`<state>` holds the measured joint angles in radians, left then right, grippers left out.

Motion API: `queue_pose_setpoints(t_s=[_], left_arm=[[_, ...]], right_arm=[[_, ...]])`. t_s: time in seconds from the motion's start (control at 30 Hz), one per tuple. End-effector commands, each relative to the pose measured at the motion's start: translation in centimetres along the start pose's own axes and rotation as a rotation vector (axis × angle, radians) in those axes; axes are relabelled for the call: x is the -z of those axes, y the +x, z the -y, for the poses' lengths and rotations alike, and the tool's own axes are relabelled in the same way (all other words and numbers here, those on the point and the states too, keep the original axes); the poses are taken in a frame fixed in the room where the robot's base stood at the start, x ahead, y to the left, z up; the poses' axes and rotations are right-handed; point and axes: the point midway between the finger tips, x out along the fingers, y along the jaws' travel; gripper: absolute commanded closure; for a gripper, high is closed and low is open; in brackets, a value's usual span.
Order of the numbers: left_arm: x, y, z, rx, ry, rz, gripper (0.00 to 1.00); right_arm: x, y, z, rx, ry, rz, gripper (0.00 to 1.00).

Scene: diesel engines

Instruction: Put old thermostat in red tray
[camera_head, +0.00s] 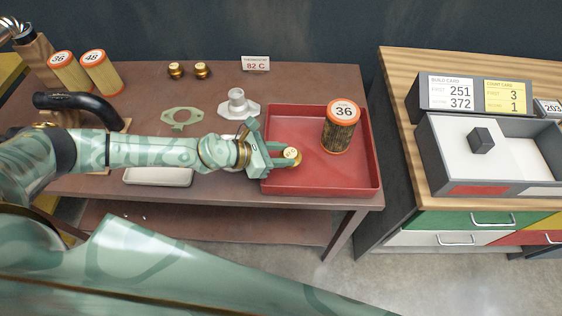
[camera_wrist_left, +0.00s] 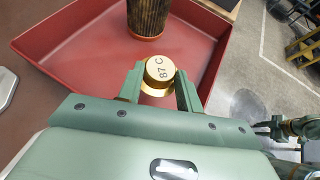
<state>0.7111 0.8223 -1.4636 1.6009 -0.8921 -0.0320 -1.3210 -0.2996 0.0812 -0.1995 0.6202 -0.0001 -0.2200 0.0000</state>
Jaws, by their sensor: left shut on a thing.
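A small brass thermostat (camera_wrist_left: 160,70) marked 87 C is between the fingers of my left gripper (camera_wrist_left: 159,92). In the head view the thermostat (camera_head: 292,153) shows at the fingertips, over the left part of the red tray (camera_head: 375,165). My left gripper (camera_head: 283,158) is shut on it. I cannot tell whether the thermostat touches the tray floor. A used-looking filter (camera_head: 341,132) with an orange top marked 36 stands upright in the tray's right part.
Two brass thermostats (camera_head: 189,71) stand at the back by an 82 C sign (camera_head: 256,64). A green gasket (camera_head: 182,118) and a pale housing (camera_head: 238,105) lie left of the tray. Two orange filters (camera_head: 85,72) stand far left. A cabinet (camera_head: 470,190) is to the right.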

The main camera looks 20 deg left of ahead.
Motion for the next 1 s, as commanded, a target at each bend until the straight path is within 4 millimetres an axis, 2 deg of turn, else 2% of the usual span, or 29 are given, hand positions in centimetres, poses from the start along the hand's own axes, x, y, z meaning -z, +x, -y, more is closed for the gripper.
queue_pose_setpoints(t_s=[0.03,0.13,0.37,0.57,0.6,0.67,0.7,1.0], left_arm=[[1.6,0.7,0.1,0.001,-0.004,-0.003,0.88],[2.9,1.4,0.1,0.001,-0.004,-0.002,0.88],[2.6,1.2,0.1,0.000,0.000,0.000,0.88],[3.2,1.5,0.1,0.001,-0.002,-0.001,0.88],[3.2,1.5,0.1,0.001,-0.002,-0.001,0.62],[3.1,1.5,0.1,0.000,-0.002,-0.001,0.45],[3.1,1.5,0.1,0.000,-0.002,-0.001,0.43],[2.7,1.3,0.1,0.000,-0.001,0.000,0.43]], right_arm=[[-0.3,1.3,0.1,0.002,-0.001,0.004,0.64],[-0.6,2.3,0.2,0.003,-0.001,0.008,0.64],[-0.5,2.0,0.2,0.003,-0.001,0.007,0.64],[-0.6,2.5,0.3,0.004,-0.001,0.009,0.64],[-0.6,2.5,0.3,0.004,-0.001,0.009,0.64],[-0.6,2.4,0.3,0.004,-0.001,0.009,0.64],[-0.6,2.4,0.3,0.004,-0.001,0.009,0.64],[-0.5,2.1,0.4,0.005,0.000,0.007,0.64]])
